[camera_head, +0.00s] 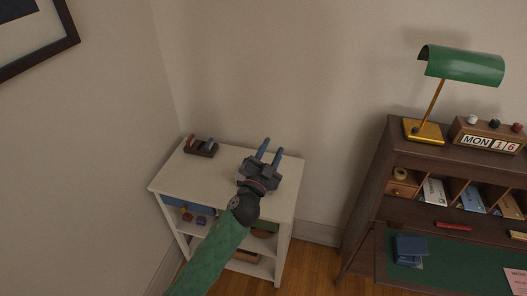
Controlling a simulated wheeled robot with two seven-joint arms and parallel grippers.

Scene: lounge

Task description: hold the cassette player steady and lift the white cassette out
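My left gripper (270,152) is above the top of a small white shelf unit (225,165), its two blue fingers pointing away and spread apart with nothing between them. A small dark blue boxy thing (410,249) sits on the green writing surface of the desk at the right; it could be the cassette player, but it is too small to be sure. It is well apart from my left gripper. I cannot make out a white cassette. My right gripper is out of view.
A dark holder (201,148) with reddish and blue parts stands on the shelf unit's top left. The wooden desk (385,170) carries a green lamp (463,66), a date block (488,139) and pigeonholes. A red item (453,226) lies on its ledge. Wooden floor shows between both.

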